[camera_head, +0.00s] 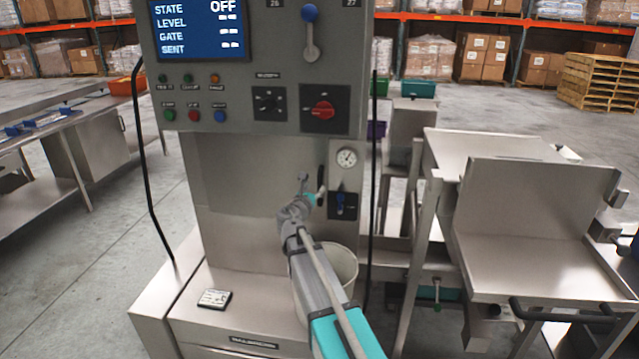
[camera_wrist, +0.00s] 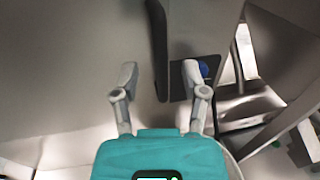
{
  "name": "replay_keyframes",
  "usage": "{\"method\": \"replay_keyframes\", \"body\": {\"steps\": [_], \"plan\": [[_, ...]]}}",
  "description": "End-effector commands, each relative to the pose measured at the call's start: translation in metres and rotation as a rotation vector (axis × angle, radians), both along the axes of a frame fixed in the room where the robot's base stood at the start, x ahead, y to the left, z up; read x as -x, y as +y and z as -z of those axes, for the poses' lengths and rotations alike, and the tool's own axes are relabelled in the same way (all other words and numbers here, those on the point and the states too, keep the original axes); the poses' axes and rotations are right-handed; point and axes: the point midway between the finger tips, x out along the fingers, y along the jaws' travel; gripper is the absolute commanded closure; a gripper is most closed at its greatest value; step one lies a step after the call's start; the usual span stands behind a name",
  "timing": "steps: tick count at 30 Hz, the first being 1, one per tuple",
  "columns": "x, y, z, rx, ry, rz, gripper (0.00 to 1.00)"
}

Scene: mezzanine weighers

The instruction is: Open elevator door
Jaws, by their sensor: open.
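A grey machine cabinet stands in front of me, with a flat steel front panel (camera_head: 235,185) below its control box; it appears closed, and I cannot tell for sure that it is the elevator door. A black upright handle (camera_head: 321,178) is at this panel's right side. In the wrist view the handle (camera_wrist: 157,35) hangs down between my fingers. My gripper (camera_head: 311,184) is open, its fingers apart on either side of the handle; it also shows in the wrist view (camera_wrist: 159,78). I see no grip on the handle, and cannot tell how deep it sits.
A pressure gauge (camera_head: 346,158) and a black plate with a blue knob (camera_head: 341,204) are just right of the handle. The control box (camera_head: 265,85) overhangs above, its display reading state OFF. A white bucket (camera_head: 342,262) stands below my arm. Steel stands (camera_head: 530,255) fill the right.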

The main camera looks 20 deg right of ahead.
Motion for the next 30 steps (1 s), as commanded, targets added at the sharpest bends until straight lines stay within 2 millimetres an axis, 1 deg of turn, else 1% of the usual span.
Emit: {"method": "replay_keyframes", "body": {"steps": [1, 3, 9, 15, 25, 29, 30], "plan": [[-0.010, -0.006, 0.000, 0.000, 0.000, 0.002, 0.43], [-0.017, -0.012, 0.000, 0.000, 0.000, 0.002, 0.43], [-0.034, -0.026, 0.000, 0.000, 0.000, 0.002, 0.43], [-0.040, -0.032, 0.000, 0.000, 0.000, 0.001, 0.43], [-0.041, -0.033, 0.000, 0.000, 0.000, 0.000, 0.43], [-0.041, -0.033, 0.000, 0.000, 0.000, 0.001, 0.67], [-0.041, -0.033, 0.000, 0.000, 0.000, 0.001, 0.75]]}}
